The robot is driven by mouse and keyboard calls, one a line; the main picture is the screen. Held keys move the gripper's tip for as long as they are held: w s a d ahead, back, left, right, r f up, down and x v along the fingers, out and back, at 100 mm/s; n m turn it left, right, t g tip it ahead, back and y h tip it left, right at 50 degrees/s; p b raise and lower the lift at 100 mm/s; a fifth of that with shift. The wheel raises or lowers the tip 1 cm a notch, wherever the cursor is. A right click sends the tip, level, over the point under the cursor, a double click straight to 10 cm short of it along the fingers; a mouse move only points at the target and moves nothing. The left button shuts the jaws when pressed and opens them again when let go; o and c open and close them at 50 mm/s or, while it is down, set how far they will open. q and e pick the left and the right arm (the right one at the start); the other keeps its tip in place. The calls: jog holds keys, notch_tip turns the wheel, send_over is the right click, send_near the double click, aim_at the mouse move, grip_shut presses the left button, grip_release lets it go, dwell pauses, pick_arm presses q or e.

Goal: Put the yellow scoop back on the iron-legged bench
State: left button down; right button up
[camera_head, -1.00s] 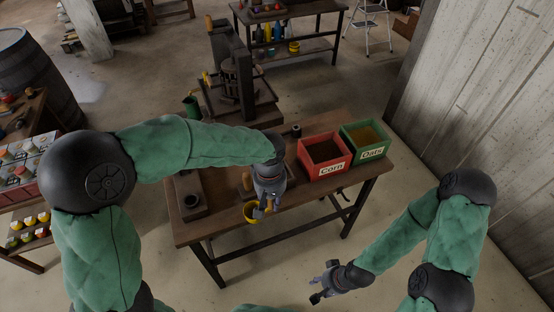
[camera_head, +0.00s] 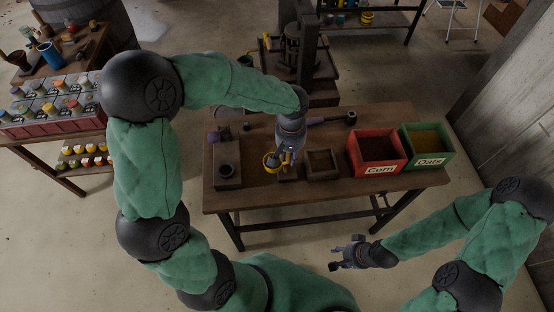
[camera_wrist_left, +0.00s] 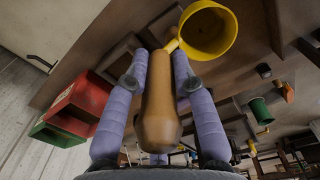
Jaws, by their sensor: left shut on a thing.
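The yellow scoop (camera_head: 268,164) has a round yellow cup and a wooden handle. My left gripper (camera_head: 287,156) is shut on that handle, over the bench's front middle. In the left wrist view the handle lies between the two fingers, and the scoop's yellow cup (camera_wrist_left: 208,30) sticks out past the fingertips. I cannot tell whether the scoop touches the bench. The iron-legged bench (camera_head: 290,196) has a brown wooden top and dark legs. My right gripper (camera_head: 342,257) is empty and looks open, in front of the bench at the right, away from it.
On the bench stand a red Corn bin (camera_head: 377,168) and a green Oats bin (camera_head: 440,157) at the right. A small wooden tray (camera_head: 323,176) lies right of the scoop, and a wooden block with a dark cup (camera_head: 226,176) lies left. The bench's front strip is clear.

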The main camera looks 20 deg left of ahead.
pick_arm(q)
jog(key=a+f, duration=0.3)
jog(key=f, duration=0.1)
jog(key=a+f+b, duration=0.1)
jog(key=a+f, duration=0.1)
jog(key=shift+w+a, duration=0.3)
jog(key=shift+w, duration=0.1)
jog(key=f, duration=0.1)
jog(key=f+b, duration=0.1)
jog(key=f, duration=0.1)
jog(key=shift+w+a+f, duration=0.1)
jog(key=shift+a+f, duration=0.1)
jog(key=shift+f, duration=0.1)
jog(key=shift+r, duration=0.1)
jog(key=shift+f, duration=0.2)
jog(key=c, duration=1)
grip_release()
jog(key=shift+r, duration=0.15)
